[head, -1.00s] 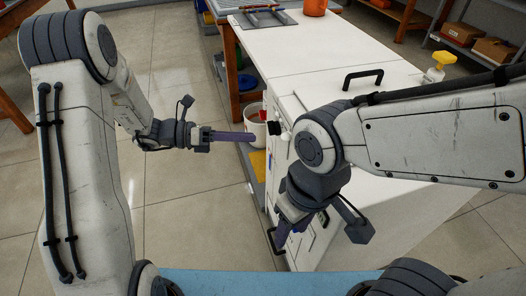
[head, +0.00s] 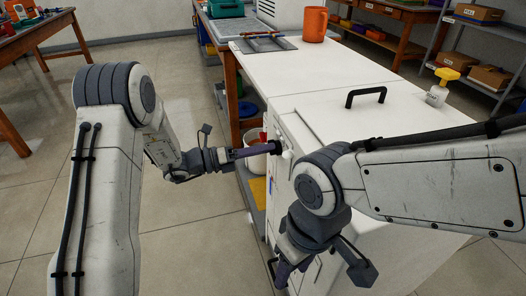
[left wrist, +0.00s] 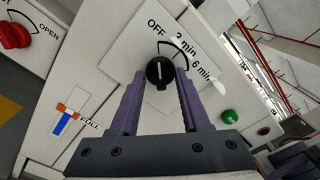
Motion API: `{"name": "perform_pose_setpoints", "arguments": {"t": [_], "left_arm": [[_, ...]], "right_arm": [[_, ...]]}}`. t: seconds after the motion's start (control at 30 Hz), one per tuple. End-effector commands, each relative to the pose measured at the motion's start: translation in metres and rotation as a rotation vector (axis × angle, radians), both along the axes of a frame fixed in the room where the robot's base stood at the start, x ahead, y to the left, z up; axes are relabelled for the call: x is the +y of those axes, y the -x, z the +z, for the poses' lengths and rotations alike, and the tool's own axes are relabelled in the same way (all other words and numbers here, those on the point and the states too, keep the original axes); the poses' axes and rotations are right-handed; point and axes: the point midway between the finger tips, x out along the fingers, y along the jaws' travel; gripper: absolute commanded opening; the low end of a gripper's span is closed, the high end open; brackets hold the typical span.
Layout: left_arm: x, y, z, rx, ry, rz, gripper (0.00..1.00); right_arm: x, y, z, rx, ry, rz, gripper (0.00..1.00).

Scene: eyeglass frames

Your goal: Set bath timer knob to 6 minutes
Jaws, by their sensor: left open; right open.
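The black timer knob (left wrist: 160,72) has a white pointer line that runs nearly straight up in the left wrist view. It sits on a white dial plate (left wrist: 125,52) marked OFF, a minute mark I cannot read surely, and 6 min. My left gripper (left wrist: 160,80) is open, with one purple finger on each side of the knob; I cannot tell whether they touch it. In the head view the left gripper (head: 272,148) reaches the cabinet's front, and the knob is hard to make out there. My right gripper (head: 283,272) hangs low before the cabinet, open and empty, partly hidden by its wrist.
The white cabinet (head: 345,125) has a black handle (head: 366,93) on top. Open floor lies left.

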Motion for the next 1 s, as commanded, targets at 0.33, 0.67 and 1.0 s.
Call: {"name": "perform_pose_setpoints", "arguments": {"t": [0.33,0.67,1.0], "left_arm": [[-0.0035,-0.0010,0.0003,0.000,0.000,0.000,0.39],[-0.0029,-0.0009,0.0001,-0.003,-0.001,0.000,0.00],[-0.0026,-0.0002,0.0002,-0.105,-0.035,0.001,0.00]], "right_arm": [[0.0000,0.0001,-0.0006,0.000,0.000,0.000,0.50],[0.0000,0.0001,-0.0006,0.000,0.000,0.000,0.50],[0.0000,0.0001,0.0007,0.000,0.000,0.000,0.50]]}}
